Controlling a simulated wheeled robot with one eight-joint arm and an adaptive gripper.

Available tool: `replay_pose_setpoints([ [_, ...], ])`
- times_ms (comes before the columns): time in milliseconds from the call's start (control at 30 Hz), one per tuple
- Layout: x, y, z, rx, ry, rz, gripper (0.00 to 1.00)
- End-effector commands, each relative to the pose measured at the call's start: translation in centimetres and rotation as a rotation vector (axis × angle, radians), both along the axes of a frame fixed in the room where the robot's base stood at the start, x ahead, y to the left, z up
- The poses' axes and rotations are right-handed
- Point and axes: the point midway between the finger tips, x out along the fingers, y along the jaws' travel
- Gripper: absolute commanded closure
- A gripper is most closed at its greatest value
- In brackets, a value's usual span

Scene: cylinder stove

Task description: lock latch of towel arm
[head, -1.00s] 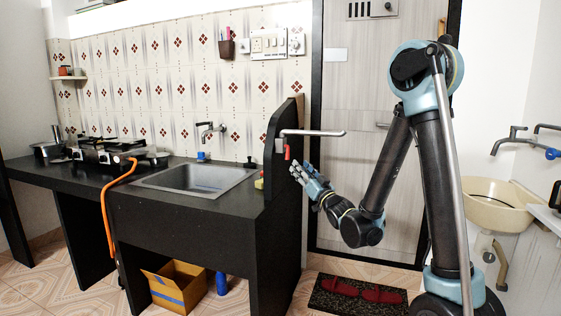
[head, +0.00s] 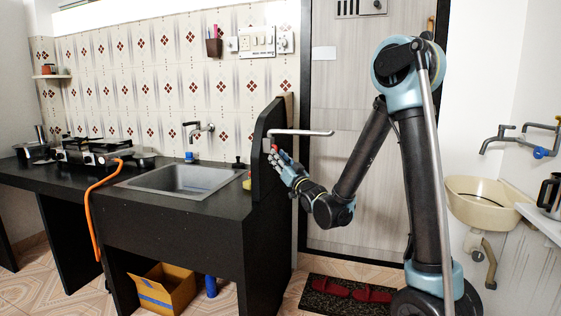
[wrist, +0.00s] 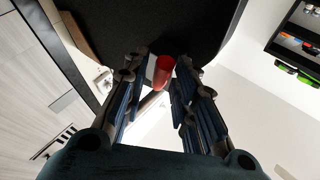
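The towel arm (head: 305,132) is a grey bar sticking out to the right from the dark side panel (head: 268,165) at the counter's end. Its red latch (wrist: 163,72) hangs below the mount and shows between my gripper's fingers in the wrist view. My gripper (wrist: 158,88) is open, with one finger on each side of the latch; I cannot tell whether either touches it. In the head view my gripper (head: 277,158) is right at the panel, just under the bar's mount, and covers most of the latch.
The black counter (head: 170,225) with a sink (head: 185,181) lies to the left. A door (head: 345,150) stands behind my arm. A mat with red slippers (head: 352,290) lies on the floor, and a basin (head: 488,199) is on the right.

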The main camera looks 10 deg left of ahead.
Motion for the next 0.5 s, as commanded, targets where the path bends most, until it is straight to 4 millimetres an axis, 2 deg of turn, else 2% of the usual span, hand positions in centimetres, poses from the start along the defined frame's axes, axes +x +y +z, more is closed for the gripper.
replay_pose_setpoints([
  [33, -0.01, 0.01, -0.01, 0.0, 0.0, 0.0, 0.94],
  [67, -0.01, 0.01, 0.0, 0.0, 0.0, 0.0, 1.0],
  [333, 0.11, -0.04, -0.02, 0.0, -0.013, -0.001, 1.0],
  [500, 0.57, -0.1, -0.18, -0.004, -0.087, -0.004, 1.0],
])
